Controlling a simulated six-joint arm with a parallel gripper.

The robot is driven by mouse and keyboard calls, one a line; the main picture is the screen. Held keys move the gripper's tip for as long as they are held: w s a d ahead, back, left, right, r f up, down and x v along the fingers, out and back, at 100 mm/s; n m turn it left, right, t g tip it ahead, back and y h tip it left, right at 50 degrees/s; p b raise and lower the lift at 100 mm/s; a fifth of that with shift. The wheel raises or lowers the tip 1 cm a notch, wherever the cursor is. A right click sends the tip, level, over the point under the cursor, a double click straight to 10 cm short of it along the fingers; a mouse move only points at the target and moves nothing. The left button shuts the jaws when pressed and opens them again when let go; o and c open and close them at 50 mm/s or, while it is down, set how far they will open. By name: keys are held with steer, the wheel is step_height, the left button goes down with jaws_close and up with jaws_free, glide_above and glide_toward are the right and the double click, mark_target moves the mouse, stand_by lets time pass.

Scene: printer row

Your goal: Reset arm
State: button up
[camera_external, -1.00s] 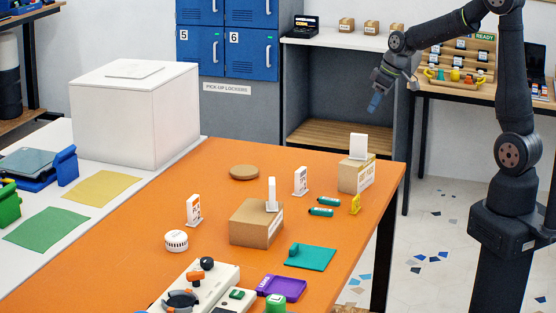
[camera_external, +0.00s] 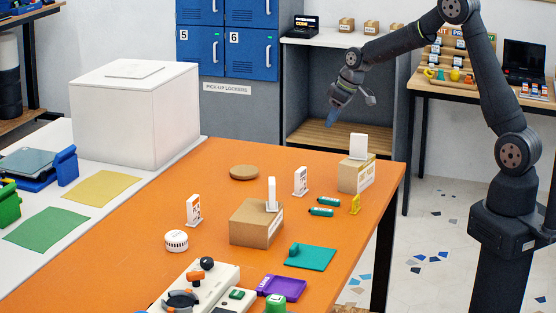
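My gripper (camera_external: 333,115) hangs in the air above the far part of the orange table (camera_external: 130,262), in front of the grey shelf. It points down and slightly left and touches nothing. Its blue fingertips are small here, and I cannot tell whether they are apart or together. No object shows in it. My arm reaches left from its base at the right.
On the table are a cardboard box (camera_external: 257,226), a smaller box (camera_external: 350,178), a cork disc (camera_external: 244,172), teal cylinders (camera_external: 321,212), a purple tray (camera_external: 290,284) and a white control panel (camera_external: 222,280). A white printer-like box (camera_external: 120,115) stands left. The air around my gripper is clear.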

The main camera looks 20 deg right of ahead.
steer(key=shift+w+a+f, duration=0.3)
steer(key=shift+a+f, duration=0.4)
steer(key=shift+a, duration=0.25)
steer(key=shift+w+a+f, duration=0.3)
steer(key=shift+a+f, duration=0.4)
steer(key=shift+a, duration=0.25)
